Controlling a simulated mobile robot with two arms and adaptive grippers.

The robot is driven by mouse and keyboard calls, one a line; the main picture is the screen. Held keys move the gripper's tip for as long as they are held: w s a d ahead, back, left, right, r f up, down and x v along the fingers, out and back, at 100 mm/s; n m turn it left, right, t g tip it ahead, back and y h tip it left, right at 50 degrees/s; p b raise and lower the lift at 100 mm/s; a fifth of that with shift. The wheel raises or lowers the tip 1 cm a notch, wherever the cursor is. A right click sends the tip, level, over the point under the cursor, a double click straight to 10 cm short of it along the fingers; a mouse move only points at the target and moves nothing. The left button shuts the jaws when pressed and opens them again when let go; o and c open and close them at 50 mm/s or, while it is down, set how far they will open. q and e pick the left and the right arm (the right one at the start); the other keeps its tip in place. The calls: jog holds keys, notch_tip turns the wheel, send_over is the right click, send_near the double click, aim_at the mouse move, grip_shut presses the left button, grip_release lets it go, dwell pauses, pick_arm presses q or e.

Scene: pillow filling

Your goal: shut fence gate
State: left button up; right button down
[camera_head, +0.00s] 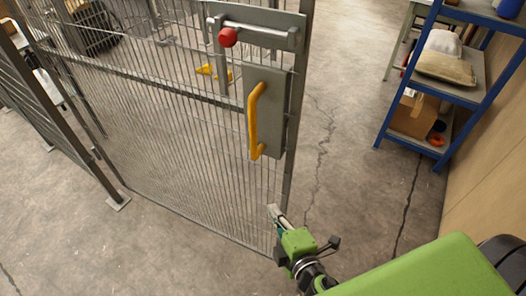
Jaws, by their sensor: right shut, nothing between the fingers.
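The fence gate (187,140) is a grey wire mesh panel across the left and middle of the head view. Its right edge post (295,110) stands free, with open floor beside it and no catching post in view. A yellow handle (254,120) sits on a grey plate near that edge. Above it is a bolt latch (262,32) with a red knob (228,37). My right gripper (272,211) is shut and empty, low by the gate's lower right corner and below the handle. I cannot tell whether it touches the mesh. My left gripper is not in view.
Another fence panel (52,112) with a footed post stands at the left. A blue shelf (448,92) with a sack (445,68) and a cardboard box (411,116) stands at the upper right by a wooden wall (492,150). The cracked concrete floor (350,150) between gate and shelf is clear.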

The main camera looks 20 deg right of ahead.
aim_at(263, 147)
notch_tip(263, 147, up, 16)
jog(key=n+t, duration=0.1)
jog(key=t, duration=0.3)
jog(key=shift+w+p, duration=1.9)
jog(key=shift+w, duration=2.75)
jog(key=shift+d, duration=0.1)
